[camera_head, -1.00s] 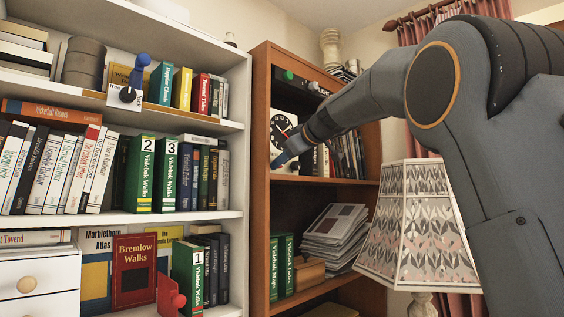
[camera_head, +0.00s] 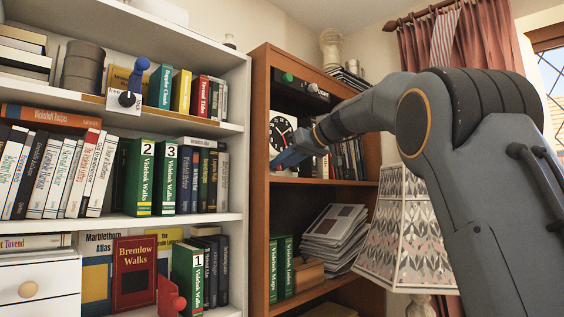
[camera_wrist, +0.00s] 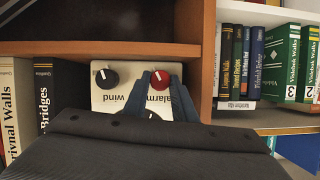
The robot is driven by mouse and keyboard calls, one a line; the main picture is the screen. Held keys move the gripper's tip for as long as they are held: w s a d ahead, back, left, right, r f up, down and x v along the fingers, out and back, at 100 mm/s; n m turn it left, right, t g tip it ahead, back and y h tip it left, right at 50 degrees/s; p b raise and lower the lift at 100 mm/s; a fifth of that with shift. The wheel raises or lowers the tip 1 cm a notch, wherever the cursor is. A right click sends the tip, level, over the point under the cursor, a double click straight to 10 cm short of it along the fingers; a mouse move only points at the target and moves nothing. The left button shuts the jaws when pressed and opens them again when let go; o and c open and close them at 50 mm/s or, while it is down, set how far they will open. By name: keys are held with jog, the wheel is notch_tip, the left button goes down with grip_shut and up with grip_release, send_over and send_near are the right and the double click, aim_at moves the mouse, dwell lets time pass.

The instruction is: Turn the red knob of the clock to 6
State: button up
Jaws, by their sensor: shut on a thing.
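The clock (camera_head: 275,128), white with a round black dial (camera_head: 285,125), stands in the brown bookcase. Its hands are too small to read surely. The wrist view shows its pale panel (camera_wrist: 122,96) with a black knob (camera_wrist: 107,77) at left, the red knob (camera_wrist: 160,76) at right, and the words "alarm" and "wind". My gripper (camera_wrist: 160,80) is shut on the red knob, one blue-grey finger on each side. In the head view my gripper (camera_head: 285,157) is at the clock's lower edge, and the red knob is hidden there.
Brown shelf boards lie above and below the clock (camera_head: 325,181). Books (camera_head: 347,160) stand to its right. A white bookcase (camera_head: 236,100) full of books is at left. A patterned lampshade (camera_head: 395,235) stands below my arm. A blue-handled crank (camera_head: 138,72) is on the upper left shelf.

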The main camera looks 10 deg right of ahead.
jog(key=m+y, duration=0.1)
jog(key=m+g+y+p, duration=0.1)
jog(key=m, duration=0.1)
jog(key=shift+w+d+f, duration=0.1)
jog(key=shift+d, duration=0.1)
jog(key=shift+m, duration=0.4)
dwell(0.3)
jog(key=o, duration=1)
jog(key=shift+o, duration=0.2)
jog(key=b+v, duration=0.2)
jog(key=v, duration=0.5)
jog(key=shift+s+d, duration=0.2)
jog(key=shift+d, duration=0.15)
